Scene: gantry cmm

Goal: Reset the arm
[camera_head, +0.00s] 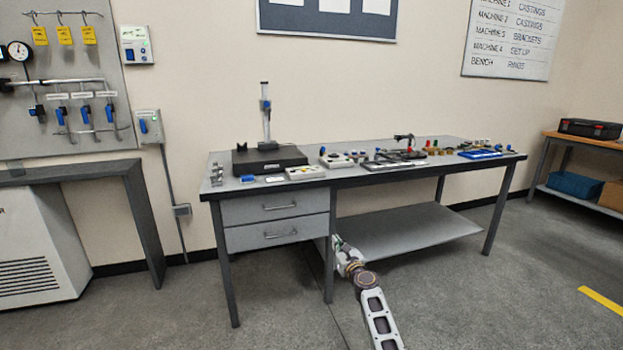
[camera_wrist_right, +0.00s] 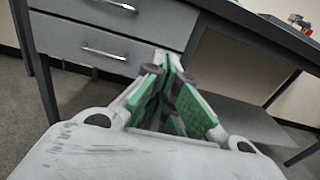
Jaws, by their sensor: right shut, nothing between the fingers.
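My right arm reaches in from the bottom of the head view, and my right gripper (camera_head: 337,243) is small there, in front of the workbench below its top. In the right wrist view the right gripper (camera_wrist_right: 172,75) shows green finger pads brought together, shut with nothing between them. It is close to the bench's drawers (camera_wrist_right: 110,40) and lower shelf, and I cannot tell whether it touches anything. My left gripper is not in view.
The grey workbench (camera_head: 345,180) carries a height gauge on a black block (camera_head: 268,160) and several small parts and trays. Its lower shelf (camera_head: 410,236) is empty. A side bench (camera_head: 575,142) with a black case (camera_head: 590,128) stands at right. The floor in front is clear.

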